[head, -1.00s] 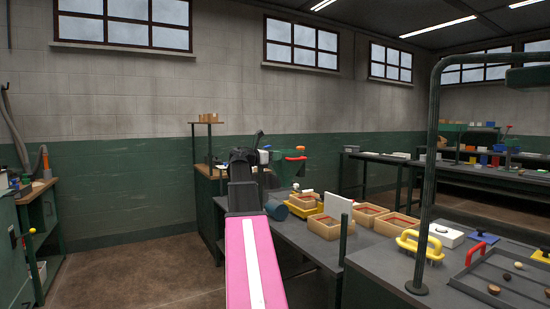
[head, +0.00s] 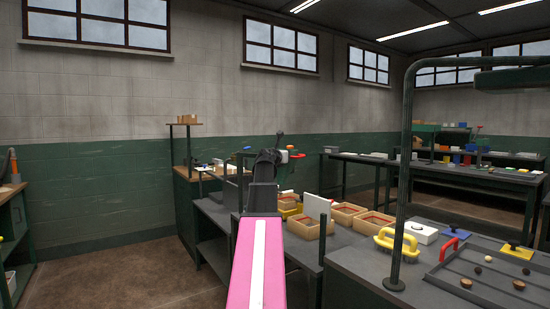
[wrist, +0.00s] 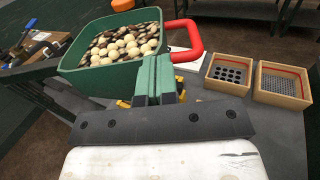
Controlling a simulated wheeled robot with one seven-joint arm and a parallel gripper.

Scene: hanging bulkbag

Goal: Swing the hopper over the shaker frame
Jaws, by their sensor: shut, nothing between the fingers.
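The green hopper (wrist: 75,72), full of pale and dark pebbles, fills the upper left of the wrist view. A red handle (wrist: 196,38) stands out from its right side. My gripper (wrist: 158,62) is shut and empty, its green fingers at the hopper's near right edge; I cannot tell whether they touch. In the head view the hopper (head: 291,164) is partly hidden behind my gripper (head: 279,135), and its red handle (head: 297,155) shows on the right. I cannot make out with certainty which thing is the shaker frame.
Wooden boxes with perforated bottoms (head: 306,228) stand on the grey bench, near a white board (head: 317,207). At right are a yellow-handled tool (head: 397,243), a grey tray with pebbles (head: 490,272) and a dark post (head: 403,170). Floor at left is clear.

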